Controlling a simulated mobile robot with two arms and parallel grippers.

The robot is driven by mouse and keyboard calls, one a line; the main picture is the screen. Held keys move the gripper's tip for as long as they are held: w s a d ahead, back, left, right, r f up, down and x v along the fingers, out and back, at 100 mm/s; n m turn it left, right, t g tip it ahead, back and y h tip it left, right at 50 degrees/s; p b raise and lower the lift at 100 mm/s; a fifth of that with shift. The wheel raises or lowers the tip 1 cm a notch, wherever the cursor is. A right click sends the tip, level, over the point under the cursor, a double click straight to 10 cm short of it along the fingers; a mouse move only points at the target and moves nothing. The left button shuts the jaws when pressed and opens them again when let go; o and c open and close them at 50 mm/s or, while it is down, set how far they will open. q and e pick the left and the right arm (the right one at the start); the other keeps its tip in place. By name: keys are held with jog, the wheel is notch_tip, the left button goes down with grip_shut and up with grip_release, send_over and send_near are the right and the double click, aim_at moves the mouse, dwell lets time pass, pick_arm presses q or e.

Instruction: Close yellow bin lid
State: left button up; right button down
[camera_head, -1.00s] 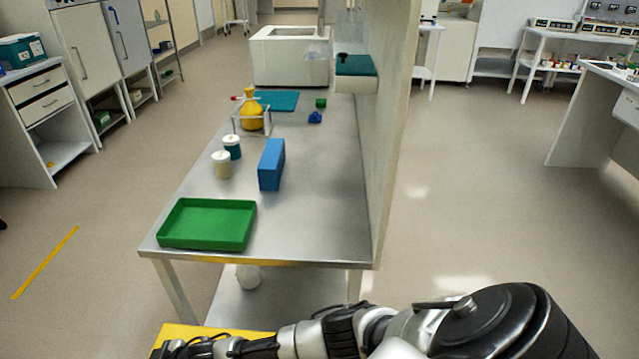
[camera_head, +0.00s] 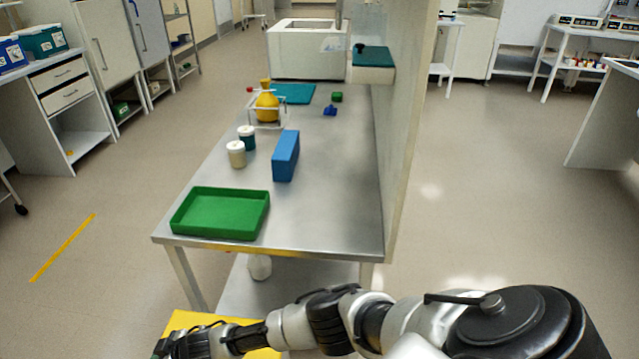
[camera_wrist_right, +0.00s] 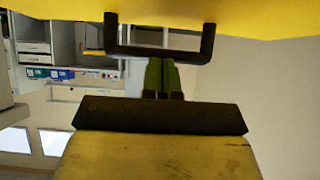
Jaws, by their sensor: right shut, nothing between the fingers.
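The yellow bin (camera_head: 190,320) shows only in part at the bottom edge of the head view, beside the table's near end, with my right arm across it. In the right wrist view a yellow surface (camera_wrist_right: 250,15) fills the top, with a black U-shaped handle (camera_wrist_right: 160,52) at it. My right gripper (camera_wrist_right: 161,76) is shut and empty, close to the handle; contact is unclear. My left gripper is not in view.
The steel table (camera_head: 325,225) carries a green tray (camera_head: 220,232), a blue box (camera_head: 286,157), two jars and a yellow flask (camera_head: 267,107). A tall pale panel (camera_head: 405,130) borders its right side. The floor is open on both sides.

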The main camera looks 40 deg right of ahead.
jog(key=shift+s+f, duration=0.25)
jog(key=shift+f, duration=0.05)
notch_tip(320, 180, up, 4)
jog(key=p, duration=0.4)
jog(key=shift+d+r+p, duration=0.1)
jog(key=shift+r+p, duration=0.1)
jog(key=shift+p, duration=0.2)
jog(key=p+v, duration=0.1)
jog(key=v, duration=0.9)
jog(key=shift+d+p, duration=0.25)
jog(key=shift+p, duration=0.15)
jog(key=shift+f, duration=0.1)
